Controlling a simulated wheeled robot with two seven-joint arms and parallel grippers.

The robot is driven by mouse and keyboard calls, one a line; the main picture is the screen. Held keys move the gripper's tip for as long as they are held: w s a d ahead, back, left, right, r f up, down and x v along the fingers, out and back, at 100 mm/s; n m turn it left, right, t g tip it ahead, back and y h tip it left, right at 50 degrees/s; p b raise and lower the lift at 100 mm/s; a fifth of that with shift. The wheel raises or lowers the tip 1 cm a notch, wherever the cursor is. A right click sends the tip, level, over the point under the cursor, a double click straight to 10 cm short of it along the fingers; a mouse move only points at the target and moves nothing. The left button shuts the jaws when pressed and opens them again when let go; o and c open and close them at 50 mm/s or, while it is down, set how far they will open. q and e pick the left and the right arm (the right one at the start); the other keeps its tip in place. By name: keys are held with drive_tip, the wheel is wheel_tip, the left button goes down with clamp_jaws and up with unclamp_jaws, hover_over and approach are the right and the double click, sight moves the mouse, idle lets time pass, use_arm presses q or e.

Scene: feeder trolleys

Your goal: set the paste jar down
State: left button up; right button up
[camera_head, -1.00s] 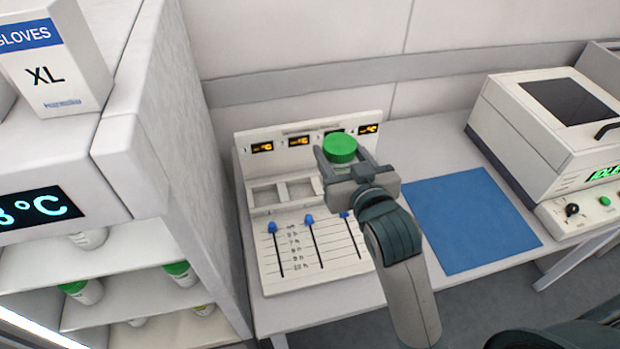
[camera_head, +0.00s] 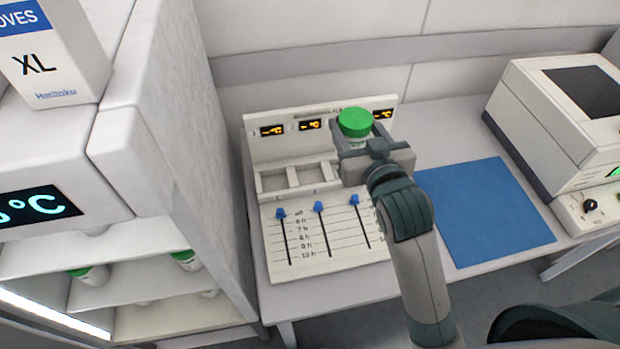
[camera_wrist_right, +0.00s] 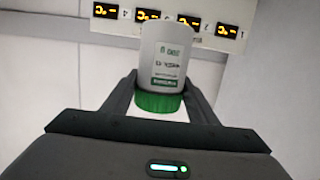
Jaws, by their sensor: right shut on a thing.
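The paste jar (camera_head: 355,124), white with a green lid, is between the fingers of my right gripper (camera_head: 354,146), which is shut on it. The jar is upright in the head view, at the right part of the white warming station (camera_head: 330,258). In the right wrist view the jar (camera_wrist_right: 162,60) appears lid-down, with its label showing, between the fingers of my right gripper (camera_wrist_right: 158,98). Two square slots of the station show empty to the left of the jar. The gripper hides the slots on the right, and I cannot tell whether the jar's base touches anything. My left gripper is not in view.
The station has orange displays (camera_head: 272,130) behind and blue sliders (camera_head: 319,206) in front. A blue mat (camera_head: 485,215) lies bare to the right, before a boxy machine (camera_head: 560,125). A shelf unit (camera_head: 170,130) with green-lidded jars (camera_head: 92,274) and a glove box (camera_head: 55,55) stands left.

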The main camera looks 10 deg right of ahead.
drive_tip(key=shift+n+y, duration=0.6)
drive_tip(key=shift+y, duration=0.1)
drive_tip(key=f, duration=0.7)
drive_tip(key=shift+s+a+f, duration=0.1)
drive_tip(key=shift+a, duration=0.25)
drive_tip(key=shift+s+a+f+y, duration=0.15)
drive_tip(key=shift+f+y, duration=0.15)
drive_tip(key=shift+f, duration=0.35)
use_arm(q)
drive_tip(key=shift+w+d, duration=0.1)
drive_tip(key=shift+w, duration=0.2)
